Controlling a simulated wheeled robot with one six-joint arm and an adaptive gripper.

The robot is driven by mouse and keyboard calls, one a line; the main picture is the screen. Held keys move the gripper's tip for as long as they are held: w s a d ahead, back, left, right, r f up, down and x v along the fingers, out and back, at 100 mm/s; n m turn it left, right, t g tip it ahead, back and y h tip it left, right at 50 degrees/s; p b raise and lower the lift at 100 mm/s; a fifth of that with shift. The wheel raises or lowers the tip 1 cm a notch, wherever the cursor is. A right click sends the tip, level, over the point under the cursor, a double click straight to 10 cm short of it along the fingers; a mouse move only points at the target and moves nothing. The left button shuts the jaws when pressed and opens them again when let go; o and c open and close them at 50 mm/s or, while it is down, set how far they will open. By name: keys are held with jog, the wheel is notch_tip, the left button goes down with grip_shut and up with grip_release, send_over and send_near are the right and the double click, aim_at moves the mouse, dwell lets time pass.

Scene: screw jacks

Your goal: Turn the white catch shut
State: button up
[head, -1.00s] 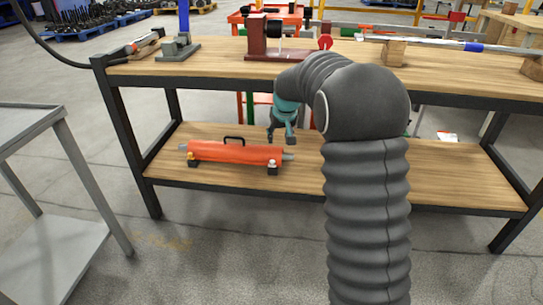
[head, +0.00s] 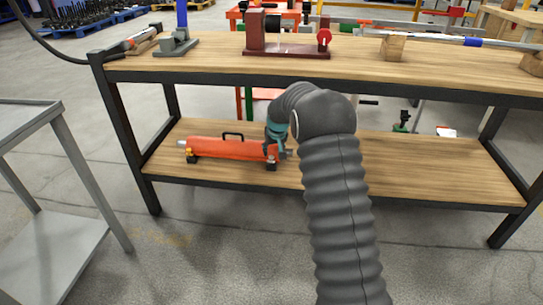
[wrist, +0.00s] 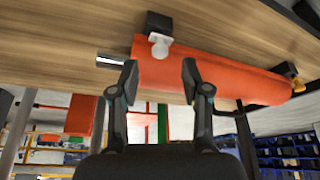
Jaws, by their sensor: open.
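An orange cylinder (head: 225,148) with a black handle lies on the lower shelf. It also shows in the wrist view (wrist: 220,75), which looks upside down. The white catch (wrist: 160,46) is a small pale knob beside a black block at the cylinder's near end. In the head view my gripper largely hides the catch. My gripper (head: 279,153) is at the cylinder's right end. In the wrist view my gripper (wrist: 160,78) is open, its two fingertips apart over the orange body. The white catch lies just beyond the gap, and I see no contact with it.
A yellow catch (wrist: 298,84) sits at the cylinder's other end. The upper bench top (head: 215,68) overhangs the shelf. The lower shelf (head: 420,170) is mostly clear to the right. A grey cart (head: 50,255) stands at the left.

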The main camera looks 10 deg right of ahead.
aim_at(271, 157)
jog(key=shift+x, duration=1.9)
jog(key=shift+c, duration=0.2)
grip_shut()
